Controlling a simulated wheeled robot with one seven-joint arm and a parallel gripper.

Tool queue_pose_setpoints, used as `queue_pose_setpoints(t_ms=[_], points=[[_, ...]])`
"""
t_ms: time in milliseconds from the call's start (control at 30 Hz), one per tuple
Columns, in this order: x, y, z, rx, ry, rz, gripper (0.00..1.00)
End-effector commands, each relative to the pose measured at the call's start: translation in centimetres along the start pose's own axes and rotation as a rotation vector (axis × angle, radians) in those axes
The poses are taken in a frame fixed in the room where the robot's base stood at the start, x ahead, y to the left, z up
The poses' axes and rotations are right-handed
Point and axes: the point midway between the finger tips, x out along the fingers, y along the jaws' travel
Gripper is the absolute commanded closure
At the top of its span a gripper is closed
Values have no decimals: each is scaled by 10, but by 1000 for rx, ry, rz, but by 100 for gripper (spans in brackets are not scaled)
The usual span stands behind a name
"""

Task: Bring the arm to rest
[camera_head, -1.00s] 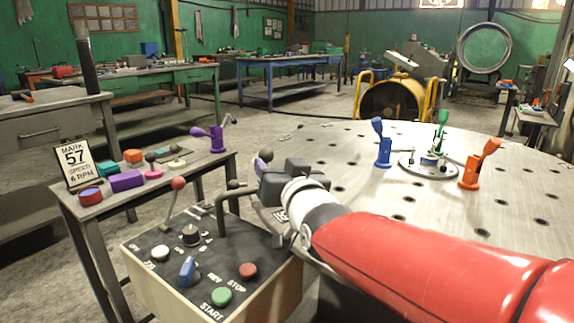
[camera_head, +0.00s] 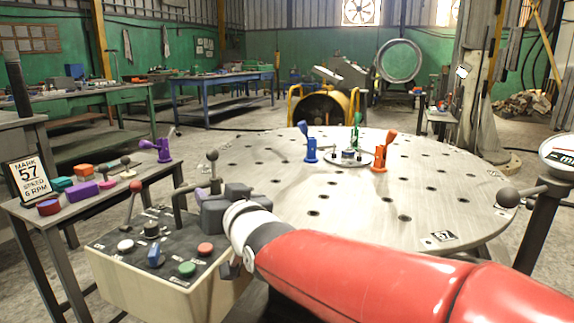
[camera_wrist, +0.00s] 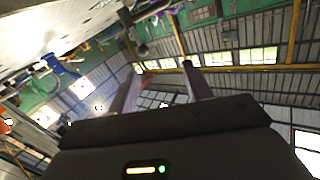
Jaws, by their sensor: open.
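My gripper (camera_head: 222,200) is a dark grey block at the end of my red arm, over the near left edge of the round perforated table (camera_head: 290,200). It is beside the control box (camera_head: 165,285). In the wrist view its two fingers (camera_wrist: 161,70) stand apart with nothing between them. That view points up at roof beams and windows, with a pale surface at upper left. In the head view the fingertips are hard to make out behind the gripper's body. I cannot tell whether the gripper touches the nearby ball-topped lever (camera_head: 213,157).
The control box carries knobs, buttons and levers. A side table (camera_head: 105,197) at left holds coloured parts and a purple clamp (camera_head: 163,150). Blue (camera_head: 311,150) and orange (camera_head: 379,158) clamps stand on the round table. A gauge post (camera_head: 540,225) stands at right.

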Motion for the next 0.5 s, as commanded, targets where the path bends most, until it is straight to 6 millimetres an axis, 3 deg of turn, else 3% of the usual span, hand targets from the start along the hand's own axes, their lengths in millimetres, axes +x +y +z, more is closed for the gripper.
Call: queue_pose_setpoints(t_ms=[267,500], points=[[-35,45,19,-12,-133,95,50],[-96,98,52,-8,-329,227,50]])
